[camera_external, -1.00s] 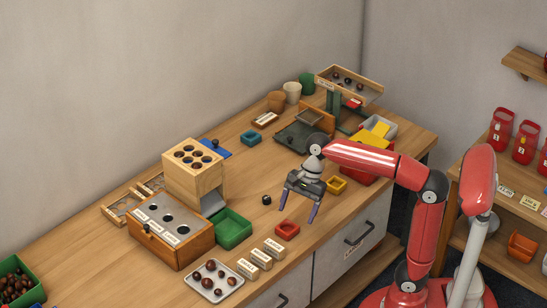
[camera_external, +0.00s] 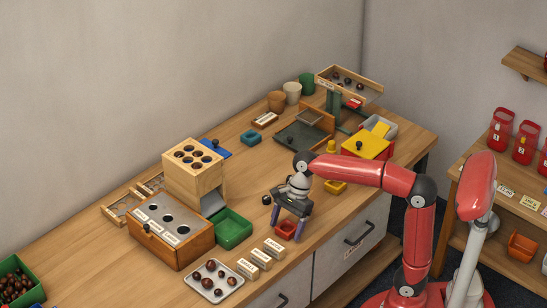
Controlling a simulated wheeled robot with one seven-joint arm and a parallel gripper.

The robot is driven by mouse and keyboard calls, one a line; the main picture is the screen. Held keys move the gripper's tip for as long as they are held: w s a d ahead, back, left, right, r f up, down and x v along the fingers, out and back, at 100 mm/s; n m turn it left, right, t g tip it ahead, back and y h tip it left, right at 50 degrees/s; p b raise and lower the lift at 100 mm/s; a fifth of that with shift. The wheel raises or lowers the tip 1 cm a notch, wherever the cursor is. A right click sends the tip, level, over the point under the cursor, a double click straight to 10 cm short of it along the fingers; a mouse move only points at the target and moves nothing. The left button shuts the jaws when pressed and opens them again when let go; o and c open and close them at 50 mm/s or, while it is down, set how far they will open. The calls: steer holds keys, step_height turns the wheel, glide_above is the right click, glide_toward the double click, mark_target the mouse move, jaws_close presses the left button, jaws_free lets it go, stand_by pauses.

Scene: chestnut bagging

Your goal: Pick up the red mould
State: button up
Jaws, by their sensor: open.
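The red mould (camera_external: 286,231) is a small open-topped square frame lying on the wooden worktop near its front edge. My gripper (camera_external: 285,231) points down directly over it, with its two purple fingers apart, one on the left and one on the right of the mould. The fingers partly cover the mould. I cannot tell whether they touch it or how far their tips are above the worktop.
A green tray (camera_external: 233,229) lies left of the mould, and labelled blocks (camera_external: 261,258) stand in front of it. A black knob (camera_external: 266,200) is just behind. A yellow mould (camera_external: 336,187) lies to the right, partly behind my arm. A white tray of chestnuts (camera_external: 213,298) is at front left.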

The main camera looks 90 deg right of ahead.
steer(key=c, duration=1.1)
steer(key=shift+r, duration=0.1)
